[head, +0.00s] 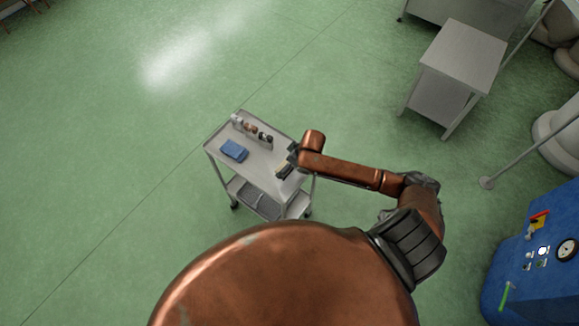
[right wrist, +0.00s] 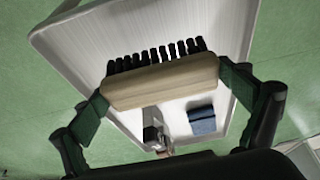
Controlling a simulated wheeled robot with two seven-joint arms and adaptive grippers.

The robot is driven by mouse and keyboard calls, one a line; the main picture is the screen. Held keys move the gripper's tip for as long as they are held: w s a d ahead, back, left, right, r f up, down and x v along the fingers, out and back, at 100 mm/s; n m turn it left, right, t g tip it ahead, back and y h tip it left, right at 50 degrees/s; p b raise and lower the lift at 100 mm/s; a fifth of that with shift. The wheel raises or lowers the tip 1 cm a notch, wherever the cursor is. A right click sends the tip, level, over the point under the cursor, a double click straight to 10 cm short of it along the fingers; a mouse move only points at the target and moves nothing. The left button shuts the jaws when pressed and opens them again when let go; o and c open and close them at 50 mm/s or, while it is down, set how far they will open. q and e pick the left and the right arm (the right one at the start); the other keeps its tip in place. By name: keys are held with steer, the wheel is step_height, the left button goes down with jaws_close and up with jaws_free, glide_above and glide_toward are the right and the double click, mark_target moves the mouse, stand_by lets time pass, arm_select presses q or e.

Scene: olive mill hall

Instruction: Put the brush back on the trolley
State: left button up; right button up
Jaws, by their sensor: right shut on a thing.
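The brush (right wrist: 160,83) has a pale wooden back and dark bristles. In the right wrist view my right gripper (right wrist: 162,88) is shut on it, one finger at each end of the wood. In the head view the brush (head: 283,172) shows small at the right end of the trolley top. My right gripper (head: 290,162) is over that end. The trolley (head: 262,178) is a grey cart with a top tray and a lower shelf. I cannot tell whether the brush touches the tray. My left gripper is not in view.
A blue folded cloth (head: 234,150) lies on the left part of the trolley top. Several small bottles (head: 252,129) stand along its far edge. A grey table (head: 459,65) stands at the upper right, and a blue machine (head: 530,262) at the lower right. The green floor left of the trolley is clear.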

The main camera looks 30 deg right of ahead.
steer(key=shift+w+d+f, duration=0.1)
steer(key=shift+f, duration=0.8)
steer(key=shift+w+d+f, duration=0.1)
steer(key=shift+f, duration=0.8)
steer(key=shift+f, duration=0.1)
steer(key=o, duration=0.8)
steer(key=v, duration=1.2)
steer(key=shift+p, duration=0.4)
steer(key=shift+s, duration=0.1)
